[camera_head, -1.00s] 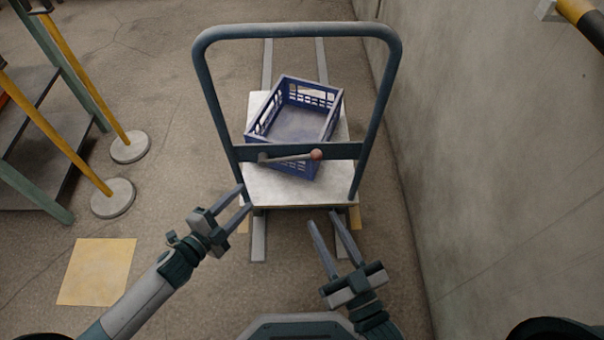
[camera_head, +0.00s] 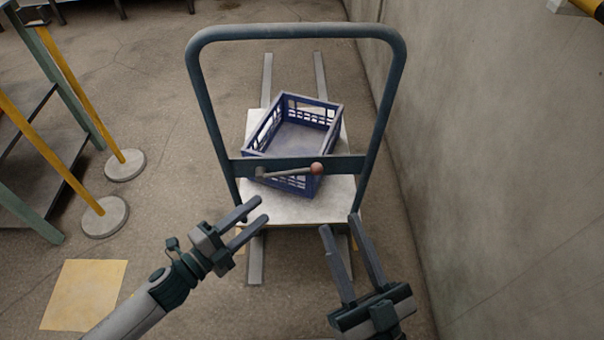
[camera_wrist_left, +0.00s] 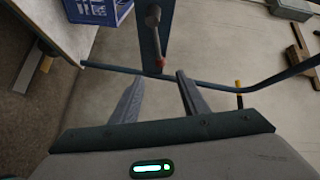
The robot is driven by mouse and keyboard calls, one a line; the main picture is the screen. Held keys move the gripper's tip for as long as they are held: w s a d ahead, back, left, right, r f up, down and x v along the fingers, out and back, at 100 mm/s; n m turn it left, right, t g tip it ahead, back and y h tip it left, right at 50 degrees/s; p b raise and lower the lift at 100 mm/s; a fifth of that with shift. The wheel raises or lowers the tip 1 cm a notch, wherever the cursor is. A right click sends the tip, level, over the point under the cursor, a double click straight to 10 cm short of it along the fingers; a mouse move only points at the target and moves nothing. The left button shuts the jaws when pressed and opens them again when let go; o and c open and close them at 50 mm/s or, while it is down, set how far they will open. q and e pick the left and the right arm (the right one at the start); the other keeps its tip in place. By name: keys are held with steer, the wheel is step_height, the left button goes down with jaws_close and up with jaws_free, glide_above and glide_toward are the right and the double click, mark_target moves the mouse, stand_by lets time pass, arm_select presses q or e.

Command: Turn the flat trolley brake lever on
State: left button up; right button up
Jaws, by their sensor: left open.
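The flat trolley (camera_head: 300,210) stands ahead of me with its dark tubular handle frame upright. The brake lever (camera_head: 290,172) is mounted on the frame's crossbar (camera_head: 343,165). It lies nearly level, with its reddish knob (camera_head: 317,168) at the right end. My left gripper (camera_head: 262,209) is open and empty, below and left of the knob. In the left wrist view the knob (camera_wrist_left: 159,62) shows beyond the open fingertips (camera_wrist_left: 159,77), not touching them. My right gripper (camera_head: 340,224) has its fingers apart and is empty, in front of the trolley's right near corner.
A blue crate (camera_head: 300,137) sits on the trolley deck behind the crossbar. A concrete wall (camera_head: 490,170) runs close along the right. Yellow posts with round bases (camera_head: 105,217) and a shelf rack stand at the left. A yellow floor patch (camera_head: 85,293) lies on clear floor.

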arm_select(q)
steer(key=shift+b+x, duration=0.95)
steer(key=shift+x, duration=7.45)
arm_select(e)
steer(key=shift+s+d+r+t, duration=0.1)
steer(key=shift+d+r+t, duration=0.25)
steer(key=shift+r+t, duration=0.35)
steer(key=shift+w+d+r+t, duration=0.1)
steer(key=shift+d+r+t, duration=0.3)
steer(key=shift+r, duration=0.55)
steer(key=shift+s+d+r+t, duration=0.1)
steer(key=shift+d+r+t, duration=0.2)
steer(key=shift+r+t, duration=0.4)
arm_select(q)
jaws_close()
steer(key=shift+f, duration=0.1)
arm_select(e)
steer(key=shift+s+f+g+y, duration=0.1)
steer(key=shift+f+g+y, duration=0.15)
steer(key=shift+g+y, duration=0.05)
